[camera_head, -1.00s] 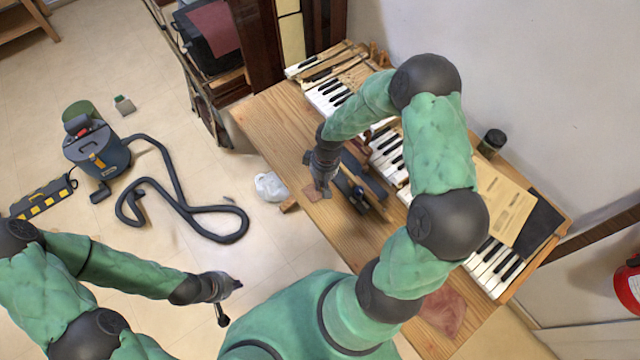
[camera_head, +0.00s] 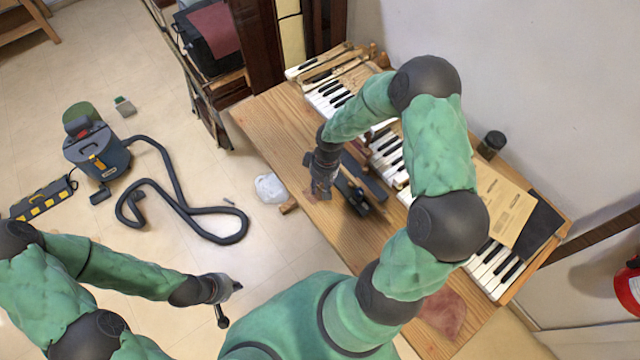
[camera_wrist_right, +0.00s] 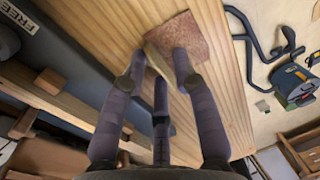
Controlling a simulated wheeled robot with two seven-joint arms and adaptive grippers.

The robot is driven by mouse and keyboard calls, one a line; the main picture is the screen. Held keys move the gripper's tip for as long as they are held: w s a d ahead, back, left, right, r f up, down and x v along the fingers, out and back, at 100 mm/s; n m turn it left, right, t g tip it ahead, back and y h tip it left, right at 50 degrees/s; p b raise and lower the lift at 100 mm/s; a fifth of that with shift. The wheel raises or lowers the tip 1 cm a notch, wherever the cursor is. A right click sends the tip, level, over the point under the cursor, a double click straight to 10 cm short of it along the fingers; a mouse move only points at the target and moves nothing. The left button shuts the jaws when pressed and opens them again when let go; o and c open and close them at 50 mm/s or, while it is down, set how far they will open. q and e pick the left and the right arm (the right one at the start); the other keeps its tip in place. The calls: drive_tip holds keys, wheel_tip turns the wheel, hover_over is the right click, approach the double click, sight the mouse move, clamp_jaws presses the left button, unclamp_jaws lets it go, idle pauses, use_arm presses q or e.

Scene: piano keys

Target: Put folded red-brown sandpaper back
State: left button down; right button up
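The folded red-brown sandpaper (camera_wrist_right: 181,36) lies at the edge of the wooden table, with a tan strip along its near side. In the head view only a small part of it (camera_head: 309,195) shows beside my right gripper (camera_head: 318,192). In the right wrist view my right gripper's fingers (camera_wrist_right: 160,62) are spread, with the tan strip between the tips and one tip overlapping the sheet. I cannot tell whether they touch it. My left gripper (camera_head: 229,300) is spread and empty, away from the table over the floor.
The wooden table (camera_head: 275,125) carries piano keys (camera_head: 385,150), a dark tool (camera_head: 352,192), a tan envelope (camera_head: 503,205), a black sheet (camera_head: 540,222), a dark jar (camera_head: 491,144) and a reddish cloth-like piece (camera_head: 443,311). A vacuum cleaner (camera_head: 97,150) and its hose stand on the floor.

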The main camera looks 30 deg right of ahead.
wheel_tip(320, 180, up, 12)
drive_tip(key=d+f+p, duration=0.1)
drive_tip(key=d+p, duration=0.1)
drive_tip(key=p, duration=0.1)
drive_tip(key=s+a+f+m+y, duration=0.1)
drive_tip(key=s+a+f, duration=0.4)
drive_tip(key=a+f, duration=0.3)
drive_tip(key=s+a+f+m+y, duration=0.1)
drive_tip(key=s+a+f+m, duration=0.1)
drive_tip(key=s+a+f, duration=0.4)
drive_tip(key=a+f, duration=0.2)
drive_tip(key=a, duration=0.3)
drive_tip(key=shift+s+a+f, duration=0.2)
drive_tip(key=shift+s+f, duration=0.05)
drive_tip(key=shift+f, duration=0.15)
